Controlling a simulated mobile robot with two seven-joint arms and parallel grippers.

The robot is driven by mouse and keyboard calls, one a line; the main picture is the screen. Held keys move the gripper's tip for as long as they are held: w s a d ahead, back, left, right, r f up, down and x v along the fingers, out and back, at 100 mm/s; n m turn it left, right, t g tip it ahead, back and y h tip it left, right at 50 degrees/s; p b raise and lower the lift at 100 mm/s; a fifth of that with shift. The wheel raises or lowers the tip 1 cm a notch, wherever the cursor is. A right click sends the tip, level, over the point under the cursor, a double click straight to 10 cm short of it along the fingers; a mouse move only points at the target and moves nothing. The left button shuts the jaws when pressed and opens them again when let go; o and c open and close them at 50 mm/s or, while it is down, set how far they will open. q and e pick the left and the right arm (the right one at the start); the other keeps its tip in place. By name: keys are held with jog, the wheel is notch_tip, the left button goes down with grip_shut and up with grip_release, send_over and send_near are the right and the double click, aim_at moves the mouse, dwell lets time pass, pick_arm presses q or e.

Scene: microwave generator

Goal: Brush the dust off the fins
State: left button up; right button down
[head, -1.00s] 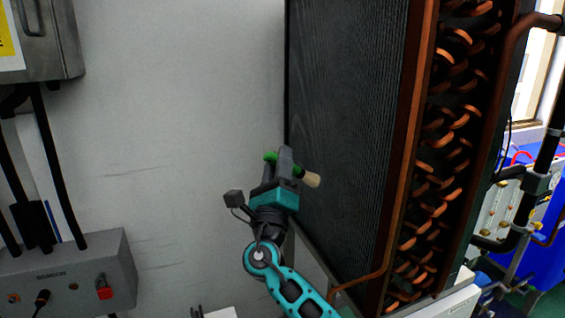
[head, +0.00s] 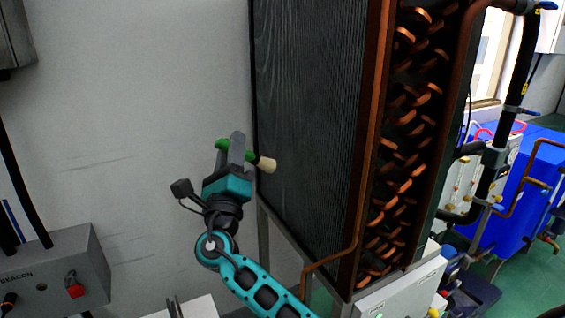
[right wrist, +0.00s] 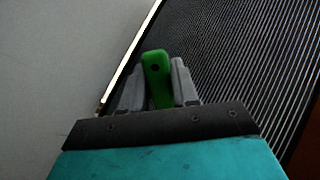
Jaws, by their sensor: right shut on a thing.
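The fins (head: 310,110) form a tall dark panel with fine vertical lines, on the face of a coil block in the head view. Pale grey streaks show on its upper left part. My right gripper (head: 236,152) is shut on a brush with a green handle (head: 222,146) and cream bristles (head: 266,164). The bristles point right, over the lower left edge of the fins; I cannot tell whether they touch. In the right wrist view the green handle (right wrist: 158,80) stands between the fingers, with the fins (right wrist: 240,60) behind at right and the bristles hidden. My left gripper is not seen.
Bent copper tubes (head: 405,150) line the coil's right side, and a copper pipe (head: 330,262) runs below the fins. A grey control box (head: 60,270) is at lower left. The plain wall (head: 140,90) left of the coil is clear.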

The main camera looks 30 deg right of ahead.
aim_at(251, 162)
dwell(0.4)
jog(key=shift+s+d+f+b, duration=0.15)
jog(key=shift+d+f+b, duration=0.4)
jog(key=shift+d+f, duration=0.45)
jog(key=shift+s+d+f+b, duration=0.1)
jog(key=shift+d+f+b, duration=0.45)
jog(key=shift+d+f, duration=0.45)
jog(key=shift+s+d+f, duration=0.1)
jog(key=shift+d+f, duration=0.05)
jog(key=shift+d, duration=1.75)
jog(key=shift+d, duration=0.55)
jog(key=shift+s, duration=0.1)
